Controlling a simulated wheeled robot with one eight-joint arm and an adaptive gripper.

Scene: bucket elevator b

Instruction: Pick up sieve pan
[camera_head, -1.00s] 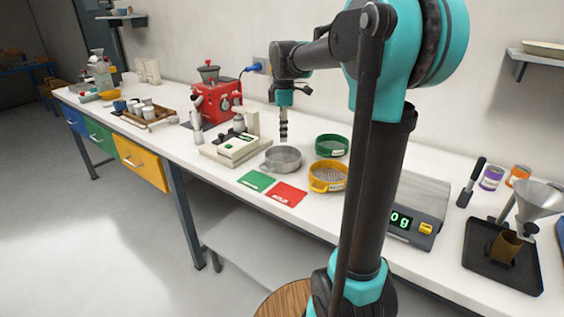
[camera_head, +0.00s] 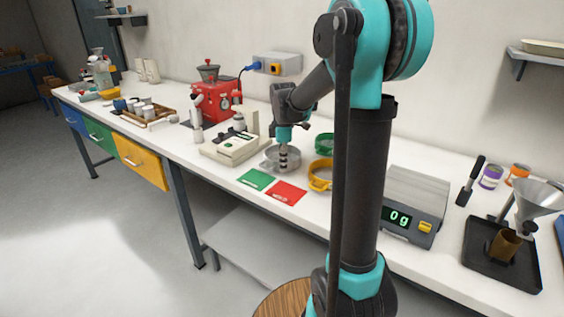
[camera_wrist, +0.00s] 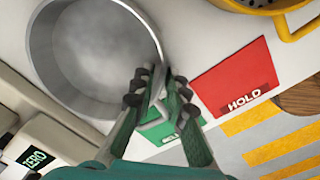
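The sieve pan (camera_head: 294,162) is a round grey metal pan on the white bench, left of the yellow sieve. In the wrist view the pan (camera_wrist: 90,50) fills the upper left, looks empty inside, and has a small grey handle on its near side. My gripper (camera_head: 283,168) points down at the pan. In the wrist view my gripper's fingertips (camera_wrist: 160,82) stand apart on either side of the pan's wall and handle, with a narrow gap between them. I cannot tell whether either finger touches the pan.
A yellow sieve (camera_head: 319,178) and a green sieve (camera_head: 325,143) stand right of the pan. A green card (camera_head: 256,179) and a red HOLD card (camera_head: 286,193) lie in front. A white device (camera_head: 235,146) stands to the left, a scale (camera_head: 410,205) further right.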

